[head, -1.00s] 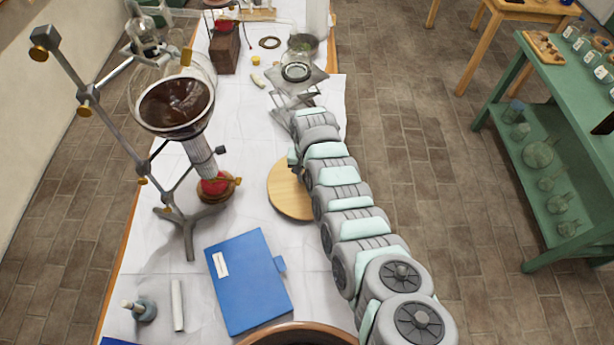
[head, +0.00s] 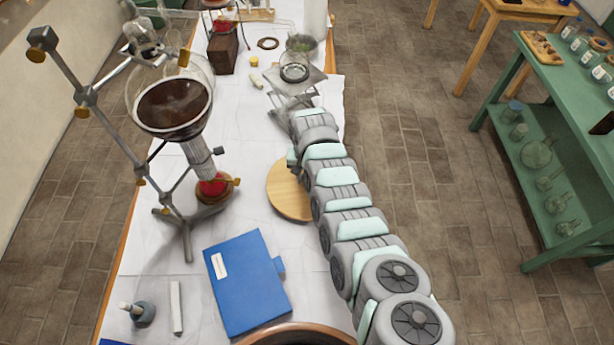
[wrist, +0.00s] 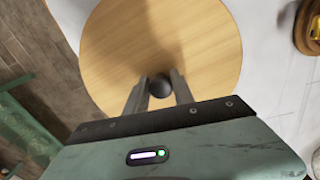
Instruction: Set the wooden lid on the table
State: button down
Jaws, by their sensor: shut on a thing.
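The wooden lid (head: 287,192) is a round, pale wooden disc, partly hidden behind my arm in the head view. In the wrist view the lid (wrist: 160,50) fills the upper middle, with a dark round knob (wrist: 160,87) near its lower part. My gripper (wrist: 160,90) is shut on the knob, one finger on each side. The white-covered table (head: 250,150) lies beneath the lid. I cannot tell whether the lid touches the table or hangs just above it.
A metal stand with a glass flask of dark liquid (head: 172,105) stands left of the lid. A blue folder (head: 247,282) lies in front. A jack with a glass vessel (head: 294,68) stands behind. A wide round rim (head: 298,334) shows at the bottom edge.

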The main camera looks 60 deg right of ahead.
aim_at(301, 187)
jog(key=shift+s+f, duration=0.15)
jog(key=shift+f, duration=1.65)
dwell(2.0)
jog(key=c, duration=1)
grip_release()
jog(key=shift+w, duration=0.2)
jog(key=shift+a, duration=0.1)
jog(key=shift+r+p, duration=0.3)
jog(key=shift+r, duration=0.25)
jog(key=shift+w+a+r, duration=0.3)
jog(key=shift+w+a, duration=0.2)
jog(key=shift+w, duration=0.2)
jog(key=shift+s+a+r+p, duration=0.1)
jog(key=shift+a+r+p, duration=0.4)
jog(key=shift+p, duration=0.25)
jog(key=shift+s+d+r+p, duration=0.1)
jog(key=shift+r+p, duration=0.75)
jog(key=shift+r, duration=0.4)
jog(key=shift+s+d+r+p, duration=0.1)
jog(key=shift+r+p, duration=0.7)
jog(key=shift+r, duration=0.45)
